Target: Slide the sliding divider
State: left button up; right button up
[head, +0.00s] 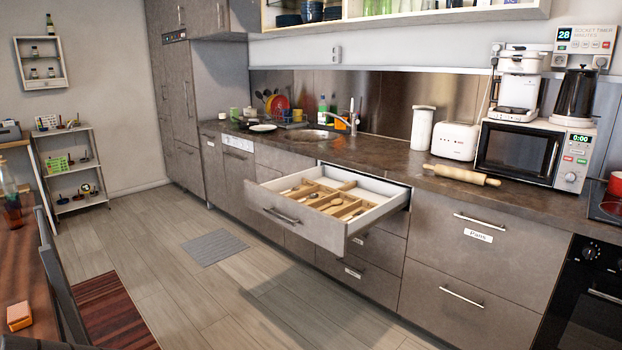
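A grey-fronted drawer (288,218) with white inner walls is pulled open below the counter. Inside it is a light wooden organizer (349,187) with several compartments and crossing dividers. Spoons and other small utensils lie in some of its compartments. I cannot tell at this size which wooden strip is the sliding divider. Neither of my grippers can be made out in the head view.
The dark counter (395,163) above the drawer holds a rolling pin (461,175), a toaster (455,140) and a microwave (519,152).

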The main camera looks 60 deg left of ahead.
aim_at(346, 188)
jog(key=u, duration=2)
jog(key=i, duration=1.65)
jog(key=z, duration=0.05)
